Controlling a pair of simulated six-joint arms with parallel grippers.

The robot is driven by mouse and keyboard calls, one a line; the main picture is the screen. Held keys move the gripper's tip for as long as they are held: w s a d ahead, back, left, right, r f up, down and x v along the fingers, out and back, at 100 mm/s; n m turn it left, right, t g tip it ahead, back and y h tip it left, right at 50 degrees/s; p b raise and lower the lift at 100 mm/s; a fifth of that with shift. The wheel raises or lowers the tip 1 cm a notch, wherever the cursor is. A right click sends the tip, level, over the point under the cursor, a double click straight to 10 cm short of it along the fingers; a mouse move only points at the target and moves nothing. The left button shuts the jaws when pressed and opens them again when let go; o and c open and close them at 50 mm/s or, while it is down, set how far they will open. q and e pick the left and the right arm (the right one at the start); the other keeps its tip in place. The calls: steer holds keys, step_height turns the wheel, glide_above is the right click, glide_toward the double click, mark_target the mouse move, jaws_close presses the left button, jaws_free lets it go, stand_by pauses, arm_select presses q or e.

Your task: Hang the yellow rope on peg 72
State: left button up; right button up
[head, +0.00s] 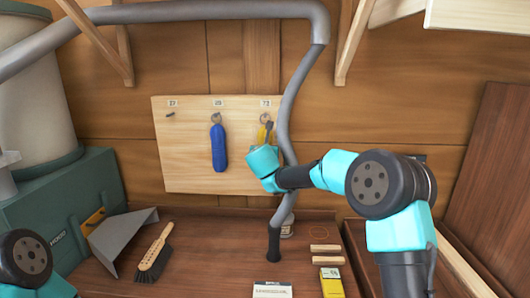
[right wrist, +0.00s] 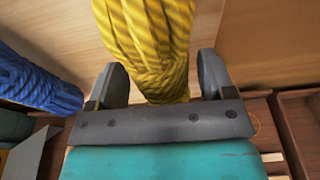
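The yellow rope (head: 262,134) is a hanging bundle at the right peg of the pale board, under the label that reads 72 (head: 265,103). Its top appears to be at the peg, but the exact contact is too small to tell. My right gripper (head: 266,140) is in front of the rope and hides its lower part. In the right wrist view the yellow rope (right wrist: 150,40) is between the two spread fingers, with narrow gaps on both sides. Only part of my left arm shows at the lower left; its gripper is out of view.
A blue rope (head: 218,148) hangs on the middle peg, left of the yellow one. The left peg (head: 170,115) is bare. A grey hose (head: 290,100) runs down close to the board's right side. A brush (head: 155,255) and dustpan (head: 120,240) lie on the bench.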

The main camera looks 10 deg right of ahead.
steer(key=o, duration=0.3)
steer(key=v, duration=1.7)
steer(key=shift+s, duration=0.2)
